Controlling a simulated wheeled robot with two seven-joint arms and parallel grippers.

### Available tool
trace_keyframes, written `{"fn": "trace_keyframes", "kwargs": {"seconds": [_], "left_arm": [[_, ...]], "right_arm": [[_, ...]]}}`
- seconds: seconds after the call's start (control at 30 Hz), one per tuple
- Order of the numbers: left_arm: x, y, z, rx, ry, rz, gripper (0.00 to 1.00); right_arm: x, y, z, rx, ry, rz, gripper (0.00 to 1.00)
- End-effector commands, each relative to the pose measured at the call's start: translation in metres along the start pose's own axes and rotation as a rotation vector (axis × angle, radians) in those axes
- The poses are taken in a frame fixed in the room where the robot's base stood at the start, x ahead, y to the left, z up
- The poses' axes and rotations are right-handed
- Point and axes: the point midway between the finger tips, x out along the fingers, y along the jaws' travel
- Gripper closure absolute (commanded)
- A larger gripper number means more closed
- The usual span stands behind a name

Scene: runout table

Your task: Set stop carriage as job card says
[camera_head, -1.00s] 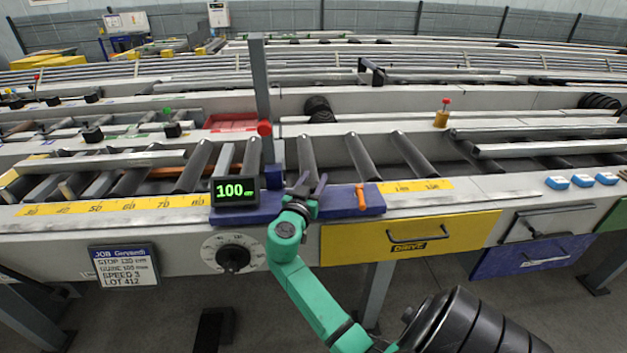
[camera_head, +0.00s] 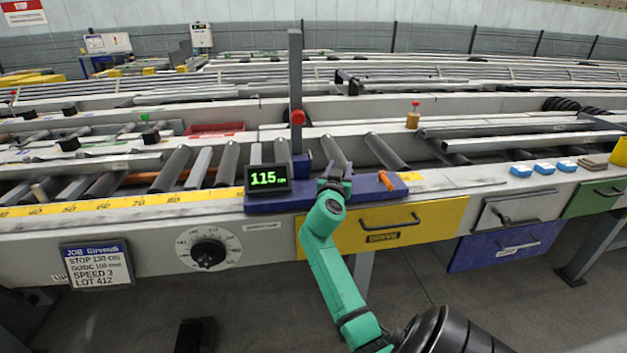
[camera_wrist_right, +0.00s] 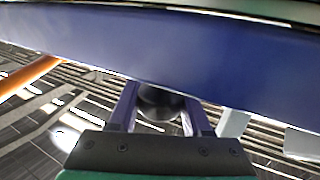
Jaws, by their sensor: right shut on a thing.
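The blue stop carriage (camera_head: 355,193) sits on the table's front rail, over the yellow scale (camera_head: 130,203). Its display (camera_head: 268,178) reads 115 in green. A grey upright post (camera_head: 295,75) with a red knob (camera_head: 298,118) stands behind the display. An orange lever (camera_head: 386,181) is at the carriage's right end. My right gripper (camera_head: 336,178) is at the carriage's front, shut on a dark round knob (camera_wrist_right: 160,103) below the blue body. The job card (camera_head: 97,265) hangs at the left and seems to read STOP 130 cm; the digits are blurred. My left gripper is not in view.
A dial (camera_head: 208,252) is on the front panel. A yellow drawer (camera_head: 430,226) is below and right of the carriage. Small blue-and-white blocks (camera_head: 545,168) lie farther right on the rail. The rail between carriage and blocks looks clear.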

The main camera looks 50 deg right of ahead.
Motion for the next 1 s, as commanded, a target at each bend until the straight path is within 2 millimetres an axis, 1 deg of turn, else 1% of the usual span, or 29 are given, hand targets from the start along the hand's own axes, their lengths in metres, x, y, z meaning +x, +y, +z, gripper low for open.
{"fn": "trace_keyframes", "kwargs": {"seconds": [0.03, 0.2, 0.3, 0.43, 0.53, 0.7, 1.0], "left_arm": [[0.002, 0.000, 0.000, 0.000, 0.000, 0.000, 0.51], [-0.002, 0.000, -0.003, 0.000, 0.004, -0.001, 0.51], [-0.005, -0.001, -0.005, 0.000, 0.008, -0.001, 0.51], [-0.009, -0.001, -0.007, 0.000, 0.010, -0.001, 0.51], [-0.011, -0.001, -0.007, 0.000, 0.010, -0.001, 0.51], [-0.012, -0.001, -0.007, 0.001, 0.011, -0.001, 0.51], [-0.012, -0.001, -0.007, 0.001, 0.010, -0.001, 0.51]], "right_arm": [[0.007, 0.017, 0.001, 0.000, -0.001, 0.007, 1.00], [0.028, 0.066, -0.001, -0.002, -0.002, 0.006, 1.00], [0.038, 0.091, -0.002, -0.002, -0.003, 0.006, 1.00], [0.048, 0.115, -0.002, -0.001, -0.002, 0.005, 1.00], [0.053, 0.127, -0.001, -0.001, -0.003, 0.004, 1.00], [0.058, 0.138, 0.000, -0.002, -0.002, 0.002, 1.00], [0.058, 0.139, 0.000, -0.001, -0.002, 0.002, 1.00]]}}
